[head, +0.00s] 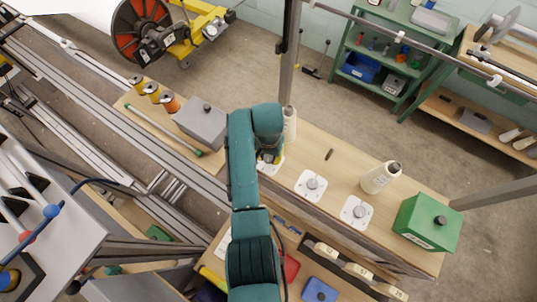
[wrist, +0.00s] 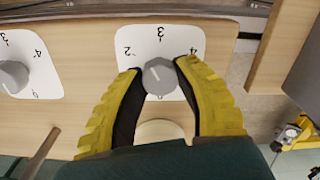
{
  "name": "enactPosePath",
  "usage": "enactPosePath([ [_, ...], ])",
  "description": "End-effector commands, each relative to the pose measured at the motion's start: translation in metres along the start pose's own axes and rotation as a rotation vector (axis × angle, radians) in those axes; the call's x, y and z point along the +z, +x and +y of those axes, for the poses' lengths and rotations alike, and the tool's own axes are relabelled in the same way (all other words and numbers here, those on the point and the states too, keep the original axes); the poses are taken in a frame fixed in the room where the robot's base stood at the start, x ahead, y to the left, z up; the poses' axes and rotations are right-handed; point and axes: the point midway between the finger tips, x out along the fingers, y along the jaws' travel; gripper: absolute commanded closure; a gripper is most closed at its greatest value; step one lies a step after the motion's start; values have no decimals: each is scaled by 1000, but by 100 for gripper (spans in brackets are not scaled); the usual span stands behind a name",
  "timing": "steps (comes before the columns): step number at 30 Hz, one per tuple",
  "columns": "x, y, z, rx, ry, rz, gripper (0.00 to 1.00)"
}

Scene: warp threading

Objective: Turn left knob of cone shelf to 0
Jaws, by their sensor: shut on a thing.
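The cone shelf (head: 335,172) is a long wooden board with white dial plates in a row. A pale line on the knob appears to point up and left in the wrist view, but is small. My gripper (wrist: 160,82) has yellow fingers with dark pads shut on the knob's two sides. In the head view my arm covers most of this knob. The middle knob (head: 312,184) and right knob (head: 357,211) stand to its right, untouched.
A white cone (head: 289,125) stands close behind my gripper, and another cone (head: 380,178) is farther right. A green box (head: 428,222) is at the right end. A dark peg (head: 329,155) stands behind the knobs.

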Motion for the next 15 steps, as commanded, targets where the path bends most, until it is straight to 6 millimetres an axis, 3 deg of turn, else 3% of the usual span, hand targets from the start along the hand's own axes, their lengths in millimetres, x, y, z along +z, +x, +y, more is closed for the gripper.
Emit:
enactPosePath([
  [15, 0, 0, 0, 0, -491, -1, 100],
])
